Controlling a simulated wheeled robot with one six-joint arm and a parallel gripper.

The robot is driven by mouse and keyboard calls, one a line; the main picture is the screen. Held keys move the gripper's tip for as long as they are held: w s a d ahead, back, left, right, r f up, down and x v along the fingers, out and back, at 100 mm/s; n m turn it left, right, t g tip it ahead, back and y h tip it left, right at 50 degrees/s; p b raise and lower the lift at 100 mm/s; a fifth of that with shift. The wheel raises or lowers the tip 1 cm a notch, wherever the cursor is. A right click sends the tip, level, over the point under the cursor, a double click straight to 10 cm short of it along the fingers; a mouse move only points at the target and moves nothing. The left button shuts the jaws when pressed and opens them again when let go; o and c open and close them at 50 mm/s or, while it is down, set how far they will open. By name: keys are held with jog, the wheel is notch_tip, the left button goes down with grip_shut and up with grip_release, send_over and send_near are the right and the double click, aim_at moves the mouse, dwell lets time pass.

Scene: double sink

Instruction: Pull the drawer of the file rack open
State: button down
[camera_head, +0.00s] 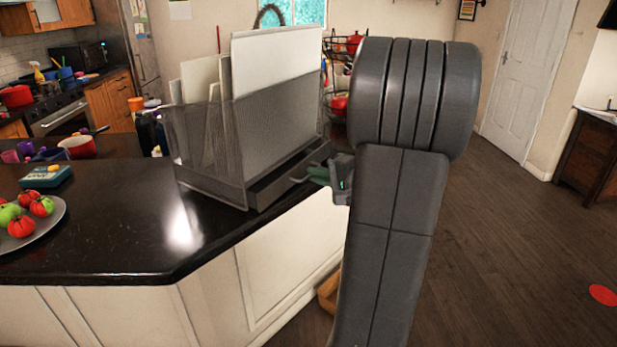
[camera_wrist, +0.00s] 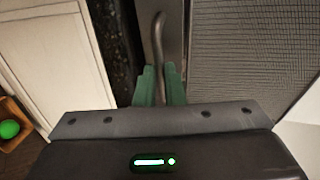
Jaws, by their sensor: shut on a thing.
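The file rack (camera_head: 215,145) is a grey mesh holder standing on the dark counter, with papers and folders upright in it. Its drawer (camera_head: 284,180) is a low grey front along the bottom of the right side. The drawer's curved metal handle (camera_wrist: 157,45) shows in the wrist view. My gripper (camera_head: 318,173) is at the handle, to the right of the rack. In the wrist view its green fingers (camera_wrist: 159,85) are shut on the handle. The drawer looks closed or nearly so; I cannot tell exactly. My arm hides part of what lies right of the rack.
The black counter (camera_head: 110,235) ends in an edge just beside the rack, above white cabinet panels (camera_head: 285,255). A plate (camera_head: 45,235) of tomatoes and apples and a teal box (camera_head: 45,177) lie at the left.

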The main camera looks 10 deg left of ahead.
jog(key=s+d+b, duration=0.2)
jog(key=d, duration=0.4)
jog(key=s+d+b, duration=0.2)
jog(key=d, duration=0.5)
jog(key=shift+s, duration=0.25)
jog(key=c, duration=1.5)
grip_release()
jog(key=b+v, duration=0.1)
jog(key=v, duration=1.2)
jog(key=shift+s+d+r, duration=0.1)
jog(key=shift+s+d, duration=0.1)
jog(key=shift+d, duration=0.1)
jog(key=shift+a, duration=0.1)
